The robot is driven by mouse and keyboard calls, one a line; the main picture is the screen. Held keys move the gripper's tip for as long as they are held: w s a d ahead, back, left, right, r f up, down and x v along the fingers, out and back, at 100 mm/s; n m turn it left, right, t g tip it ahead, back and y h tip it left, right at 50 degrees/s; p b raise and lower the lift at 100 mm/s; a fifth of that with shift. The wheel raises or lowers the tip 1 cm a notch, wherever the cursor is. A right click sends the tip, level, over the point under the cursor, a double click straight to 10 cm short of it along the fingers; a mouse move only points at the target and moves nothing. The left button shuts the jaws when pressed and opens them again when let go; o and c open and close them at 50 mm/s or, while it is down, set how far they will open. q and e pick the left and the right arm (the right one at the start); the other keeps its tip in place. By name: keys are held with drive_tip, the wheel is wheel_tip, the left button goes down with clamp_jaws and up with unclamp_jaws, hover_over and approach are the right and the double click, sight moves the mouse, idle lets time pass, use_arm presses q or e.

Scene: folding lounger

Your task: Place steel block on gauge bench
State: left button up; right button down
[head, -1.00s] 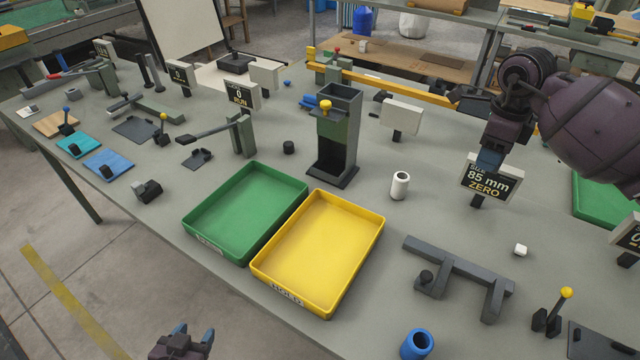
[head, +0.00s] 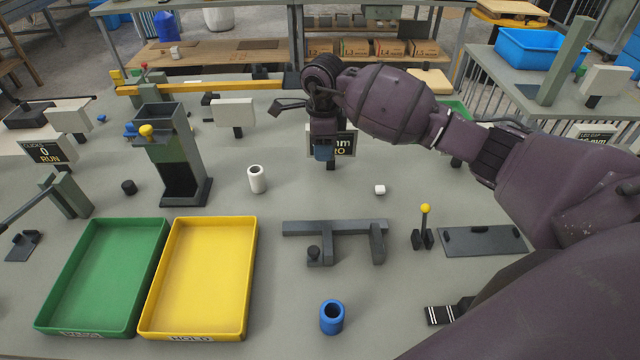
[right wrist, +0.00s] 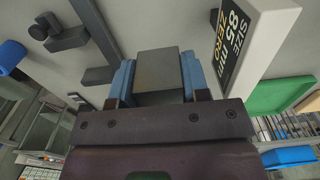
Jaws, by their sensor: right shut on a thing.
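My right gripper (head: 323,154) hangs over the bench, in front of a "SIZE 85 mm ZERO" display (head: 346,143). In the right wrist view its blue fingers (right wrist: 158,82) are shut on a grey steel block (right wrist: 158,70). The block is hidden in the head view. A dark grey fixture with a long bar and two arms (head: 335,228), which looks like the gauge bench, lies nearer to me, below the gripper in the head view. It also shows at the upper left of the right wrist view (right wrist: 97,75). The block is apart from it. My left gripper is out of view.
A yellow tray (head: 205,280) and a green tray (head: 105,275) are at left. A yellow-knobbed lever (head: 424,228) stands at right.

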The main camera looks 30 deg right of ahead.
sight(322, 193)
wheel_tip(322, 193, down, 12)
drive_tip(key=shift+f, duration=0.2)
idle(0.4)
drive_tip(key=shift+f+b, duration=0.2)
drive_tip(key=shift+b, duration=0.1)
drive_tip(key=c, duration=0.6)
unclamp_jaws()
drive_tip(key=shift+r, duration=0.1)
wheel_tip(322, 193, up, 12)
drive_tip(key=shift+r, duration=0.1)
